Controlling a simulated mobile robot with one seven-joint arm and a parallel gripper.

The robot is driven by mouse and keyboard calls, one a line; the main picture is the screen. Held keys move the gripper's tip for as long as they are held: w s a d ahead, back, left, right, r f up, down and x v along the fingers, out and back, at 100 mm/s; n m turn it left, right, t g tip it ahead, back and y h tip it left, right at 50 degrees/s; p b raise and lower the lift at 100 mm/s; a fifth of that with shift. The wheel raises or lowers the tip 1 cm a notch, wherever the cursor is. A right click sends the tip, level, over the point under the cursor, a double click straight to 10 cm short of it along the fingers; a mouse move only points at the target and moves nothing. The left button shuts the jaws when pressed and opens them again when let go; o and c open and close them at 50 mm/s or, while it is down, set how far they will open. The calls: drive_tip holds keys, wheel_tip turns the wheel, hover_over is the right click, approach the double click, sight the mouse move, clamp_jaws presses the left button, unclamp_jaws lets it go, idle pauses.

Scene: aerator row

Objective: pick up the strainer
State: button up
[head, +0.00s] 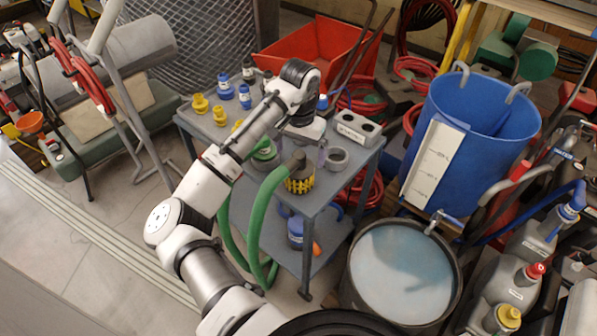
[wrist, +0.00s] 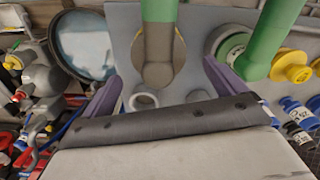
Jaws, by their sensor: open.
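The strainer (head: 300,182) is a yellow-and-black slotted cylinder standing on the grey cart top near its front edge. A green hose with a grey-brown cuff joins its top. In the wrist view the strainer (wrist: 176,62) shows as a yellow rim, mostly hidden behind the cuff and hose. My gripper (head: 308,150) is over the cart, just behind and above the strainer in the head view. In the wrist view the purple fingers of my gripper (wrist: 165,92) are spread wide, with nothing held between them. Whether a finger touches the hose cannot be told.
The cart (head: 330,200) also holds a grey ring (head: 337,158), a grey two-hole block (head: 357,128), and several yellow and blue fittings. A second green hose (wrist: 262,40) passes close on the right in the wrist view. A blue tub (head: 470,110) stands right of the cart.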

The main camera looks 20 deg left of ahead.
sight(299, 167)
drive_tip(key=f+p, duration=0.1)
drive_tip(key=f, duration=0.1)
drive_tip(key=s+f, duration=0.1)
drive_tip(key=f, duration=0.1)
drive_tip(key=shift+f+p, duration=0.1)
drive_tip(key=shift+p, duration=0.25)
drive_tip(key=shift+w+f, duration=0.1)
drive_tip(key=shift+f, duration=0.4)
drive_tip(key=c, duration=1.3)
drive_tip(key=shift+r, duration=0.15)
